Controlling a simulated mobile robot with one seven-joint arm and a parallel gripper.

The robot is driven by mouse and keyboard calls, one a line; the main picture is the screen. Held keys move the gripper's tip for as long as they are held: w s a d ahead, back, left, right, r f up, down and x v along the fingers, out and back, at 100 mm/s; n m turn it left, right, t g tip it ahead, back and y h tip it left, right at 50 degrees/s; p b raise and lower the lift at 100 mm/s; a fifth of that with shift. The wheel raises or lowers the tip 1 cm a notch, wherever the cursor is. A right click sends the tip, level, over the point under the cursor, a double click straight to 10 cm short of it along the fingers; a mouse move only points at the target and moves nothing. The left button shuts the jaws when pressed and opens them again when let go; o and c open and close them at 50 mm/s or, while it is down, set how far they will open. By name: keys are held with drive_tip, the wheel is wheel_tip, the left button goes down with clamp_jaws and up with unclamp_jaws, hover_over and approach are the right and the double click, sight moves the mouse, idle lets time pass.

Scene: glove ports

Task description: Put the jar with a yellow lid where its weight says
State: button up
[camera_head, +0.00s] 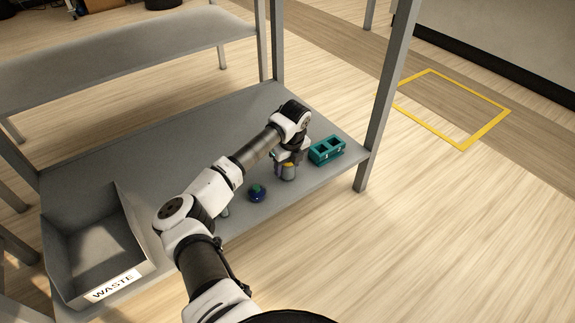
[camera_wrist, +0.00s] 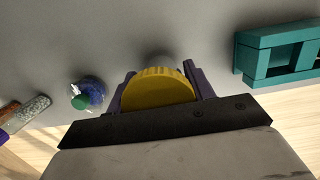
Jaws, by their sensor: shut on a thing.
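The jar with the yellow lid is between the fingers of my gripper; its ridged yellow lid (camera_wrist: 157,90) fills the middle of the wrist view. My gripper (camera_head: 287,168) is shut on this jar, near the right end of the grey shelf (camera_head: 150,150). The jar's body is mostly hidden by the lid and fingers. I cannot tell whether it touches the shelf. A teal holder (camera_head: 327,150) with two square openings stands just right of my gripper; it also shows in the wrist view (camera_wrist: 279,55). A grey bin labelled WASTE (camera_head: 112,285) stands at the shelf's left end.
Another speckled object (camera_wrist: 27,113) lies further left. A grey post (camera_head: 384,95) rises at the right. Yellow tape (camera_head: 485,130) marks a floor rectangle.

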drive_tip(key=shift+f, duration=0.1)
drive_tip(key=o, duration=1.2)
drive_tip(key=r+p, duration=0.1)
drive_tip(key=r, duration=0.3)
drive_tip(key=s+r+p, duration=0.1)
drive_tip(key=r, duration=0.3)
drive_tip(key=d+r+p, duration=0.1)
drive_tip(key=r+p, duration=0.1)
drive_tip(key=r, duration=0.2)
drive_tip(key=shift+s+r, duration=0.1)
drive_tip(key=shift+s, duration=0.15)
